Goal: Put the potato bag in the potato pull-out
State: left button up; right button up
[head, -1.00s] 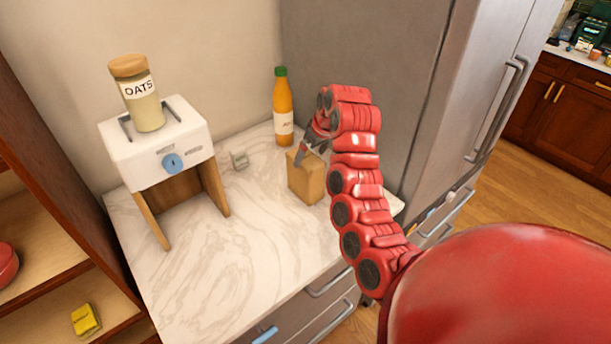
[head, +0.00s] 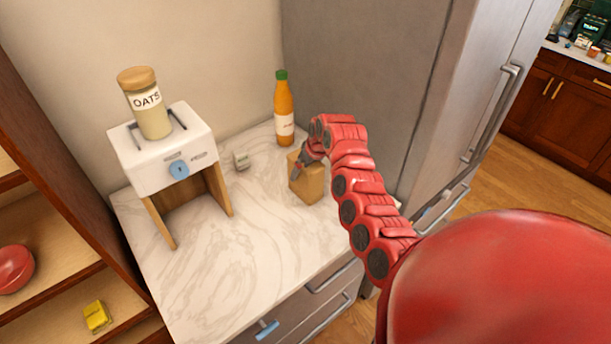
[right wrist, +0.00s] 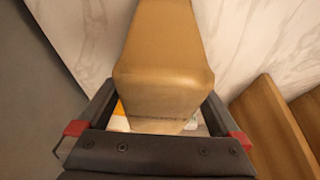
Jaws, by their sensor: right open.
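A brown bag (head: 309,185), apparently the potato bag, stands upright on the marble counter in front of the orange bottle. My right gripper (head: 303,161) is at the top of the bag, partly hidden by my own arm. In the right wrist view the bag (right wrist: 163,65) fills the space between the spread jaws of the gripper (right wrist: 160,112). The jaws are open, one on each side of the bag; whether they touch it I cannot tell. Drawers with handles (head: 333,276) are under the counter; I cannot tell which is the potato pull-out. My left gripper is not in view.
An orange bottle (head: 284,115) stands behind the bag. A white dispenser (head: 165,160) with an oats jar (head: 148,105) stands at the left. A tall fridge (head: 365,80) rises at the right. The front counter is clear.

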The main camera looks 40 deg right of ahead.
jog(key=shift+f+b, duration=0.2)
jog(key=shift+b, duration=0.2)
dwell(0.4)
jog(key=shift+c, duration=0.2)
grip_shut()
dwell(0.4)
